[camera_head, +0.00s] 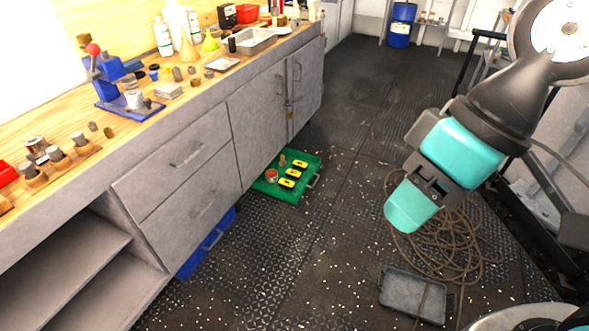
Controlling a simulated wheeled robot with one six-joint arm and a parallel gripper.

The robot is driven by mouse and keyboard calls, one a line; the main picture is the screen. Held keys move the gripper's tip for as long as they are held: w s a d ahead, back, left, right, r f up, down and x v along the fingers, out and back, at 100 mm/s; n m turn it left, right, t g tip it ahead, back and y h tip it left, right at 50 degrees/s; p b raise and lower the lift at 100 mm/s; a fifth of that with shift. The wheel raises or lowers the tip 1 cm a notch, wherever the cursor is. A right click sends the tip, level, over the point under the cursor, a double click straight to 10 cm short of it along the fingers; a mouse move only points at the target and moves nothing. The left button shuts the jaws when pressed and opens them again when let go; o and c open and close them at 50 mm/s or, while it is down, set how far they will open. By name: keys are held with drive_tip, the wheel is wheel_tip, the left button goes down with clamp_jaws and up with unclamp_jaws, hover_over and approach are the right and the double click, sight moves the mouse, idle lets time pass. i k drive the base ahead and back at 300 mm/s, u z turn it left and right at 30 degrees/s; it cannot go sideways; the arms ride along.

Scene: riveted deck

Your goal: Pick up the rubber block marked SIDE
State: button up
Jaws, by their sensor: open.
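Three small yellow-and-black blocks lie in a green tray (266,194) on the floor by the cabinet: a far block (300,166), a middle block (293,174) and a near block (286,183). They look like labelled rubber blocks, but their markings are too small to read, so I cannot tell which says SIDE. My gripper (409,207), teal and black, hangs to the right of the tray and well apart from it. It is open, with nothing seen in it; its fingers show poorly from this angle.
A red round item (271,175) and a small brown piece (282,159) share the tray. The cabinet (258,120) stands close on its left. A blue bin (208,243) is nearer. A coiled hose (450,245) and grey pan (412,296) lie at right. Floor between is clear.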

sight(297, 164)
drive_tip(key=u, duration=0.35)
drive_tip(key=i, duration=0.95)
drive_tip(key=u, duration=0.85)
drive_tip(key=i, duration=1)
drive_tip(key=z, duration=1.3)
drive_tip(key=i, duration=1.05)
drive_tip(key=z, duration=0.35)
